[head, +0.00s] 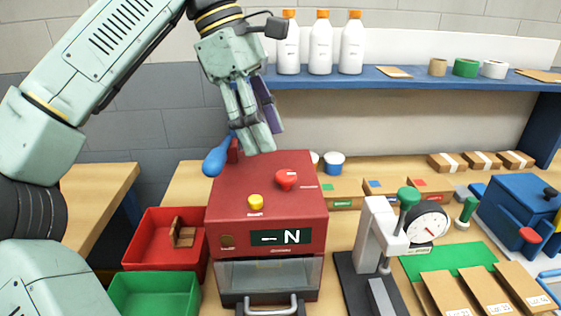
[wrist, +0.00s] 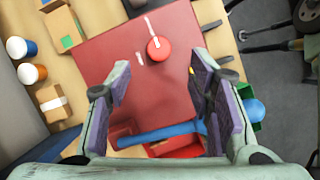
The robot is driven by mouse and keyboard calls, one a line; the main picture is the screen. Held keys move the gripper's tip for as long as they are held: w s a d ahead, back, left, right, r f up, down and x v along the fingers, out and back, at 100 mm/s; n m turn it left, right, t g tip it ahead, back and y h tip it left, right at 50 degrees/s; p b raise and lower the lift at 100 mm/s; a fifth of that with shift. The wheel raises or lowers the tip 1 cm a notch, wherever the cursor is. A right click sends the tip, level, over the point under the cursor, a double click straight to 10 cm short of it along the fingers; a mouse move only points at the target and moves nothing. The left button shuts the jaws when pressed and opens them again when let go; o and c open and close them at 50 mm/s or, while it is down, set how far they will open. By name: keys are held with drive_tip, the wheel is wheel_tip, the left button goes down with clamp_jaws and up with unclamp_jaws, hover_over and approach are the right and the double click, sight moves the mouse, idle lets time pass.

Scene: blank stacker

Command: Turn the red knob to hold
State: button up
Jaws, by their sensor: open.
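The red knob (head: 287,180) is on the top face of the red machine (head: 235,190), toward its right side in the head view. In the wrist view the round knob (wrist: 160,49) has a white line on it, and white marks lie beside it on the panel. My gripper (head: 259,143) is above the back of the machine, apart from the knob. In the wrist view my gripper (wrist: 158,82) has its purple-padded fingers spread with nothing between them, and the knob is beyond the fingertips. The labels are too small to read.
A yellow button (head: 255,202) and a display (head: 282,237) reading "– N" are on the machine. A blue lever handle (head: 218,157) sticks out at its left. Red (head: 150,250) and green bins are at left; a dial gauge (head: 427,222) stands at right. Bottles stand on the blue shelf (head: 400,78).

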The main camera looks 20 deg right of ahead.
sight(285, 174)
drive_tip(key=x, duration=0.6)
drive_tip(key=shift+s+d+f, duration=0.1)
drive_tip(key=shift+d+f, duration=0.05)
drive_tip(key=shift+f, duration=0.1)
drive_tip(key=shift+c, duration=0.2)
clamp_jaws()
